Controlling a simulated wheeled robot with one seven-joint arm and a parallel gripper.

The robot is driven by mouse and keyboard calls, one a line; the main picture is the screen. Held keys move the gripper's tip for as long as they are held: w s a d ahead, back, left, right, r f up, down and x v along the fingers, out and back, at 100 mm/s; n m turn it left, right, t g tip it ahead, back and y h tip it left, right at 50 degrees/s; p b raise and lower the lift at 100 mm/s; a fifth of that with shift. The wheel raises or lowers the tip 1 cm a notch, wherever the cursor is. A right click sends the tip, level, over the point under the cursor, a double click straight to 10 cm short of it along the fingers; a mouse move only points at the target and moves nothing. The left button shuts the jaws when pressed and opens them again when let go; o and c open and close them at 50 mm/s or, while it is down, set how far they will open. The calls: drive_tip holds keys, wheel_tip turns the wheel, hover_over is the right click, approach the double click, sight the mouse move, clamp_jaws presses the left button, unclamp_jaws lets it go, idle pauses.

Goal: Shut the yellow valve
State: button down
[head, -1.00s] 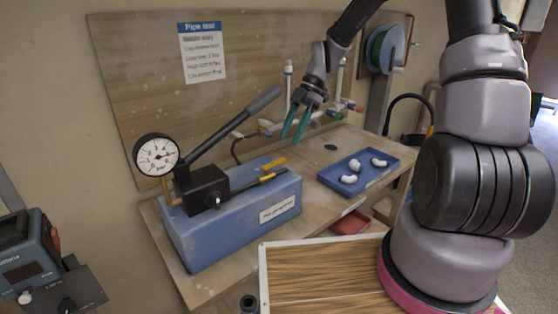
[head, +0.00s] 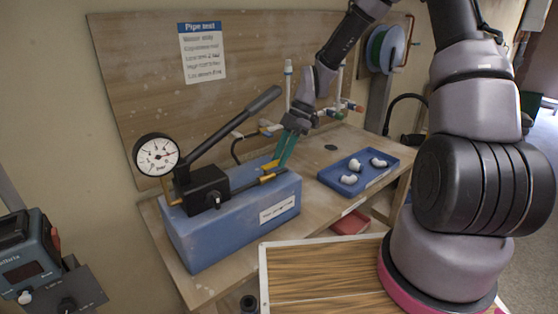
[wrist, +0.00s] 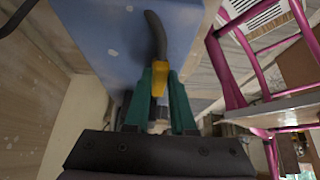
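The yellow valve's lever is a yellow part (wrist: 160,78) with a black handle (wrist: 155,35) in the wrist view, in front of the blue tank face. In the head view, two yellow pieces show over the blue tank's top: a short one (head: 271,164) and the yellow end of a black lever (head: 268,178). My gripper (head: 281,162) has teal fingers pointing down at these pieces. In the wrist view, my gripper (wrist: 161,82) has one finger on each side of the yellow part. I cannot tell whether the fingers press on it.
The blue tank (head: 225,235) carries a pressure gauge (head: 156,155) and a long black pump handle (head: 235,127) to the left. A blue tray (head: 345,187) with white fittings lies to the right. Pipes stand behind my gripper. A wooden-topped surface (head: 315,280) is in front.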

drive_tip(key=s+m+t, duration=0.1)
drive_tip(key=m, duration=0.1)
drive_tip(key=s+m+t, duration=0.1)
drive_tip(key=m, duration=0.1)
drive_tip(key=shift+d+y, duration=0.3)
drive_tip(key=shift+d, duration=0.05)
drive_tip(key=m+t, duration=0.1)
drive_tip(key=m, duration=0.1)
drive_tip(key=s+m+t, duration=0.1)
drive_tip(key=m, duration=0.1)
drive_tip(key=shift+s, duration=0.3)
drive_tip(key=c, duration=0.8)
unclamp_jaws()
drive_tip(key=shift+d, duration=0.1)
drive_tip(key=v, duration=1.2)
drive_tip(key=shift+d, duration=0.15)
drive_tip(key=shift+s+f, duration=0.1)
drive_tip(key=shift+s, duration=0.05)
